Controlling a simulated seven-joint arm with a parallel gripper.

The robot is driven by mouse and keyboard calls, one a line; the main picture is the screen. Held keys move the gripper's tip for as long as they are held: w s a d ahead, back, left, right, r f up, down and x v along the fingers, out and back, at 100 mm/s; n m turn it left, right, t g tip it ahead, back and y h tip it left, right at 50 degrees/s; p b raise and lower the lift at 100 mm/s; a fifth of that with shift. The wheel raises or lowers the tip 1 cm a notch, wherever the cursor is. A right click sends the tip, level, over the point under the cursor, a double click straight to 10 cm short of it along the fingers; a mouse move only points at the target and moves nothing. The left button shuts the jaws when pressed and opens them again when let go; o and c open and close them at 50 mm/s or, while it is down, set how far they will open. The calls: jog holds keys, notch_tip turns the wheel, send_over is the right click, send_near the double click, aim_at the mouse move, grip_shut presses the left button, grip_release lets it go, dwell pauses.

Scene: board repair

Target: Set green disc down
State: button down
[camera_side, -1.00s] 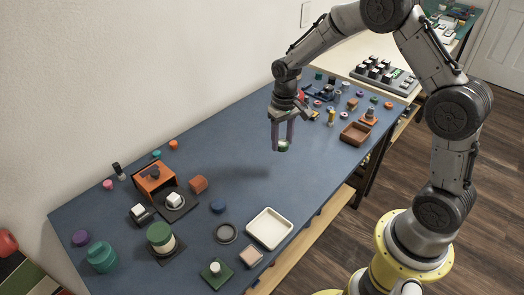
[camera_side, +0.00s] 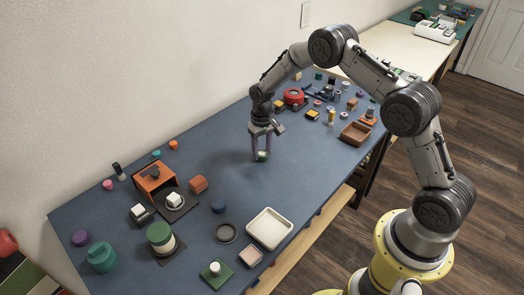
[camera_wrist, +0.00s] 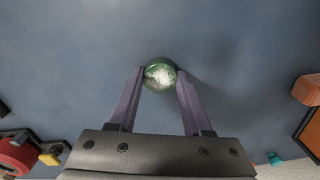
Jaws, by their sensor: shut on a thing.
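My gripper (camera_side: 261,156) is over the bare middle of the blue table (camera_side: 275,185), pointing down. It is shut on the green disc (camera_side: 263,156), which sits between the fingertips just above or at the table surface; I cannot tell whether it touches. In the wrist view, the green disc (camera_wrist: 160,74) is round and shiny, with a purple finger on either side of it. A soft shadow lies on the table beside it.
The table around the gripper is clear. A red round part (camera_side: 293,96) and a brown tray (camera_side: 355,133) are farther back.

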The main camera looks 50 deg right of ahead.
jog(key=shift+f, duration=0.25)
jog(key=shift+c, duration=1.7)
grip_release()
notch_tip(320, 180, up, 13)
notch_tip(320, 180, up, 8)
jog(key=t, duration=0.1)
send_over(262, 153)
jog(key=s+a, duration=0.2)
jog(key=s, duration=0.2)
jog(key=s+a+r+n+t, duration=0.1)
jog(key=s+a+r, duration=0.1)
jog(key=s+r, duration=0.4)
jog(key=s+a+r+n+t, duration=0.1)
jog(key=s+r, duration=0.5)
jog(key=s, duration=0.7)
jog(key=shift+s+a+t, duration=0.25)
jog(key=shift+a+t, duration=0.15)
jog(key=shift+t, duration=0.1)
jog(key=shift+o, duration=0.6)
jog(key=s+a+f+n+t, duration=0.1)
jog(key=s+f, duration=0.1)
jog(key=s, duration=0.9)
jog(key=shift+t, duration=0.3)
